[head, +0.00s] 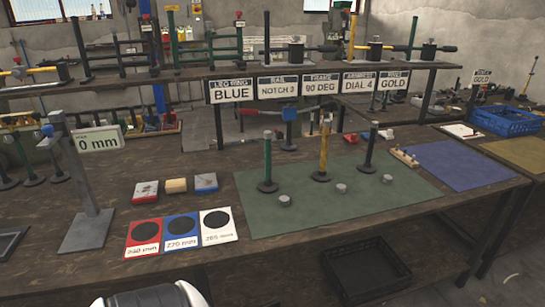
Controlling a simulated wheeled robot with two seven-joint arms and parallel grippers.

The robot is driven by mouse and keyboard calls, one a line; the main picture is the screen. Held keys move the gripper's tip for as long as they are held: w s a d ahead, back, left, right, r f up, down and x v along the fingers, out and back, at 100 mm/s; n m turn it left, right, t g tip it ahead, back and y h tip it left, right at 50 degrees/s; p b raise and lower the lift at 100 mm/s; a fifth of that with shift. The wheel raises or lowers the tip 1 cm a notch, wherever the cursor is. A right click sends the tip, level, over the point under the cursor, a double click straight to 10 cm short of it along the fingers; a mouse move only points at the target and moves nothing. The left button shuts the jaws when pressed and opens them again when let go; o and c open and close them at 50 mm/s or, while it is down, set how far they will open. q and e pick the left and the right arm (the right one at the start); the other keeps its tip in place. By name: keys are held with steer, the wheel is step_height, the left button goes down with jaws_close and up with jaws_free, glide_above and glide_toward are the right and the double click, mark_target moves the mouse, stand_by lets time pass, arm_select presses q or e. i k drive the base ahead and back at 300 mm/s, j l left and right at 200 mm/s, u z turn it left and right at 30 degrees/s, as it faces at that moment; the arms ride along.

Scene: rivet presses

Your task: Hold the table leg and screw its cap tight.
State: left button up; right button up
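Three upright table legs stand on round dark bases along the far part of the green mat: a green leg (267,165), a yellow leg (324,150) and a dark leg (369,150). Three small grey caps lie apart in front of them: a left cap (284,201), a middle cap (341,188) and a right cap (387,178). No cap touches a leg. Neither gripper shows in the head view. A white and black rounded part of my own body shows at the bottom edge.
The green mat (330,212) has free room. Red, blue and white cards (219,225) lie left of it, below small blocks (176,186). A gauge post (88,190) stands farther left. Signs (231,91) reading "BLUE" and "GOLD" hang from the rear shelf. A blue mat (460,165) is right.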

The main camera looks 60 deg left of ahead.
mark_target(367, 167)
steer(key=u, duration=1.5)
